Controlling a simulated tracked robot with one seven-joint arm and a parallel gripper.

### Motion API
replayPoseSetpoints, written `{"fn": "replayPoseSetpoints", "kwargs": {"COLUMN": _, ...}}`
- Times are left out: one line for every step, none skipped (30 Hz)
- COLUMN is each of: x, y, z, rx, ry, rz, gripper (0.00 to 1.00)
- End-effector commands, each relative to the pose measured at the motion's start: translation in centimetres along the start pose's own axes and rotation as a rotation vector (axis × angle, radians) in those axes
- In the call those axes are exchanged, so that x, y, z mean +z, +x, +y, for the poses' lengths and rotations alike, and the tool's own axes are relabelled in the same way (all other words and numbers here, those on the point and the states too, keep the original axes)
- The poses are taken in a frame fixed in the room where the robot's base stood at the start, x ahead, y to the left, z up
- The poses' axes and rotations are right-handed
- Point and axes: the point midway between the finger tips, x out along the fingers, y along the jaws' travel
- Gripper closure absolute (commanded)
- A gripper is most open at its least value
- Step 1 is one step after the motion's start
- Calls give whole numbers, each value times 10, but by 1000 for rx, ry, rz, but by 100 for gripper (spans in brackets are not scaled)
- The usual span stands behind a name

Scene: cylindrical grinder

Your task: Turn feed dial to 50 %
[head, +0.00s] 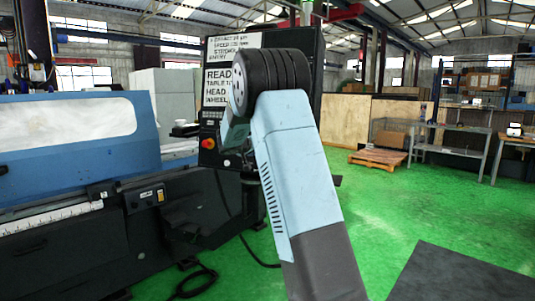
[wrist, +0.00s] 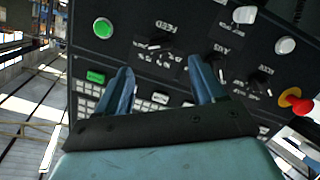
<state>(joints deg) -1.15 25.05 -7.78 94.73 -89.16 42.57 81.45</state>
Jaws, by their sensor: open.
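The feed dial (wrist: 157,43) is a small black knob on the dark control panel (wrist: 125,40), with an upside-down FEED label and white scale marks around it. My gripper (wrist: 161,64) is open, with one blue finger on each side of the picture's middle. The dial shows just beyond the gap between the fingertips, and nothing is held. I cannot read the dial's setting or tell the distance from the fingers to it. In the head view the cabinet with the panel (head: 208,124) stands behind my arm, which hides the gripper and the dial.
Another black dial (wrist: 260,77), a green button (wrist: 96,77), white buttons and a keypad (wrist: 152,97) lie around the feed dial. A red emergency stop (wrist: 298,101) is at right. The blue grinder (head: 70,140) stands left; green floor (head: 400,210) is open at right.

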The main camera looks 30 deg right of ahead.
Motion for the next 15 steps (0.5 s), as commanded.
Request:
{"fn": "replayPoseSetpoints", "kwargs": {"x": 1, "y": 10, "z": 0, "rx": 2, "ry": -1, "rz": -2, "gripper": 31}}
{"fn": "replayPoseSetpoints", "kwargs": {"x": 0, "y": 16, "z": 0, "rx": 2, "ry": 0, "rz": -1, "gripper": 31}}
{"fn": "replayPoseSetpoints", "kwargs": {"x": 1, "y": 23, "z": 0, "rx": 2, "ry": -1, "rz": -2, "gripper": 31}}
{"fn": "replayPoseSetpoints", "kwargs": {"x": 1, "y": 28, "z": 0, "rx": 2, "ry": -1, "rz": -2, "gripper": 31}}
{"fn": "replayPoseSetpoints", "kwargs": {"x": 1, "y": 33, "z": 0, "rx": 2, "ry": -1, "rz": -1, "gripper": 31}}
{"fn": "replayPoseSetpoints", "kwargs": {"x": 1, "y": 40, "z": 0, "rx": 2, "ry": -1, "rz": -1, "gripper": 31}}
{"fn": "replayPoseSetpoints", "kwargs": {"x": 1, "y": 46, "z": 0, "rx": 2, "ry": -1, "rz": -2, "gripper": 31}}
{"fn": "replayPoseSetpoints", "kwargs": {"x": 1, "y": 51, "z": 1, "rx": 3, "ry": -1, "rz": -2, "gripper": 31}}
{"fn": "replayPoseSetpoints", "kwargs": {"x": 1, "y": 58, "z": 1, "rx": 2, "ry": -1, "rz": -1, "gripper": 31}}
{"fn": "replayPoseSetpoints", "kwargs": {"x": 1, "y": 63, "z": 0, "rx": 1, "ry": -1, "rz": -2, "gripper": 31}}
{"fn": "replayPoseSetpoints", "kwargs": {"x": 1, "y": 68, "z": 0, "rx": 1, "ry": -1, "rz": -2, "gripper": 31}}
{"fn": "replayPoseSetpoints", "kwargs": {"x": 1, "y": 74, "z": 1, "rx": 2, "ry": -1, "rz": -2, "gripper": 31}}
{"fn": "replayPoseSetpoints", "kwargs": {"x": 1, "y": 78, "z": 1, "rx": 2, "ry": -1, "rz": -2, "gripper": 31}}
{"fn": "replayPoseSetpoints", "kwargs": {"x": 1, "y": 82, "z": 1, "rx": 2, "ry": -1, "rz": -2, "gripper": 31}}
{"fn": "replayPoseSetpoints", "kwargs": {"x": 1, "y": 87, "z": 0, "rx": 2, "ry": -1, "rz": -1, "gripper": 31}}
